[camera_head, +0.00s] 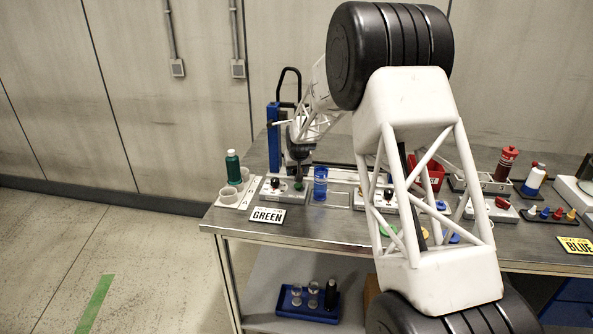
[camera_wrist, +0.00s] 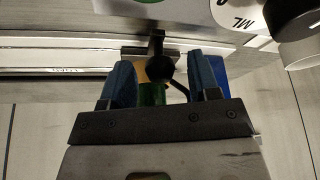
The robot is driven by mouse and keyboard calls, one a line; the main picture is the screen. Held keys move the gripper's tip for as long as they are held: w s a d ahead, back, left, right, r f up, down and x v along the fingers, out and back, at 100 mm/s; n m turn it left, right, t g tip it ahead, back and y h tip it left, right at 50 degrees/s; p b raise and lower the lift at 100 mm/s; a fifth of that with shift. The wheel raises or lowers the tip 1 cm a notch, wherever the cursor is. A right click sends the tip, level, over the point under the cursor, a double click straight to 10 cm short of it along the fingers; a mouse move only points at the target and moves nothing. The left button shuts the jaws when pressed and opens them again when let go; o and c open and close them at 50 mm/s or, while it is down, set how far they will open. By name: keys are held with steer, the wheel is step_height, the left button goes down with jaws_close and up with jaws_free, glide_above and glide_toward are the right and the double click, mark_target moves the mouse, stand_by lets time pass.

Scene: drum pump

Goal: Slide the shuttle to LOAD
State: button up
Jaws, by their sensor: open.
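In the wrist view, a rail (camera_wrist: 45,72) with a dark slot runs across the top and carries small upside-down lettering, too small to read surely. A dark upright with a round black knob (camera_wrist: 160,68), seemingly the shuttle's handle, stands at the rail. My gripper (camera_wrist: 162,85) is open, with one blue finger on each side of the knob. I cannot tell whether either finger touches it. Yellow and green parts (camera_wrist: 152,95) show below the knob, partly hidden by the gripper. In the head view, my gripper (camera_head: 300,152) is low over the bench's left part; the shuttle is not clear there.
In the head view, a blue cylinder (camera_head: 320,184) stands right of my gripper. A green bottle (camera_head: 233,166) and white cups stand left, behind a GREEN sign (camera_head: 267,215). A red bin (camera_head: 432,172) sits further right. In the wrist view, a dark round part (camera_wrist: 290,18) is at upper right.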

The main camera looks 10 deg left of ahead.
jaws_close()
steer(key=shift+d, duration=2.4)
jaws_free()
steer(key=shift+r, duration=0.2)
steer(key=v, duration=0.7)
steer(key=shift+s+r, duration=0.15)
steer(key=shift+c, duration=0.3)
